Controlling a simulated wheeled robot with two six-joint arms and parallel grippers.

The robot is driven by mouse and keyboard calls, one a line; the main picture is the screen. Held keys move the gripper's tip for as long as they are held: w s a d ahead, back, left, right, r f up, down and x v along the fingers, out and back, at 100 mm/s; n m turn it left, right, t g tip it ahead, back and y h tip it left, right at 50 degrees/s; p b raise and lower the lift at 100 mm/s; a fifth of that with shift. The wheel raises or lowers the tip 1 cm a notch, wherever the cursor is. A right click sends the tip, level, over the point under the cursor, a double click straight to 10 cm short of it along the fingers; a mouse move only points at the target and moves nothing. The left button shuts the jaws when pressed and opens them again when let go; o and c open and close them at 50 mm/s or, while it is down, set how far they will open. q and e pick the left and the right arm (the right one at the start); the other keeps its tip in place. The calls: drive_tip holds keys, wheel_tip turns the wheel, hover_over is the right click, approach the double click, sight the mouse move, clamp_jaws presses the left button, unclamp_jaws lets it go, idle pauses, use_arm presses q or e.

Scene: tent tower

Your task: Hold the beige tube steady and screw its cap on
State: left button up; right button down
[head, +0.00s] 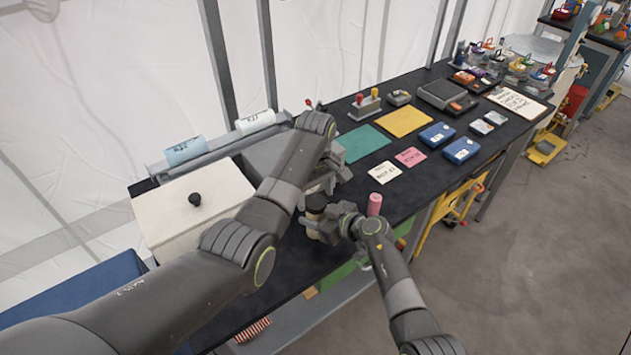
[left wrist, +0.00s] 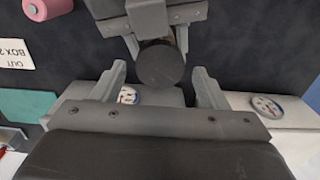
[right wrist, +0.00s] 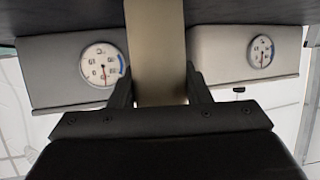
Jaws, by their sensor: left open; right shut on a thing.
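The beige tube (right wrist: 157,50) stands upright between the fingers of my right gripper (right wrist: 157,80), which is shut on it. In the head view the tube (head: 314,214) is partly hidden by my right gripper (head: 335,219). A dark round cap (left wrist: 162,65) shows end-on at the tube's top in the left wrist view; whether it is threaded on cannot be told. My left gripper (left wrist: 160,78) is open. Its fingers are on either side of the cap in that view, with gaps beside it. In the head view my left gripper (head: 325,184) is just above and behind the tube.
A pink roll (head: 374,204) stands close to the right of my right gripper. Box units with round gauges (right wrist: 103,65) are behind the tube. A white lidded box (head: 165,215) is at left. Cards, mats and blue cases (head: 437,134) lie farther along the black table.

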use_arm(q)
drive_tip(key=shift+f, duration=0.8)
drive_tip(key=shift+c, duration=0.2)
drive_tip(key=c, duration=1)
drive_tip(key=shift+o, duration=0.2)
drive_tip(key=m, duration=0.6)
drive_tip(key=o, duration=1.1)
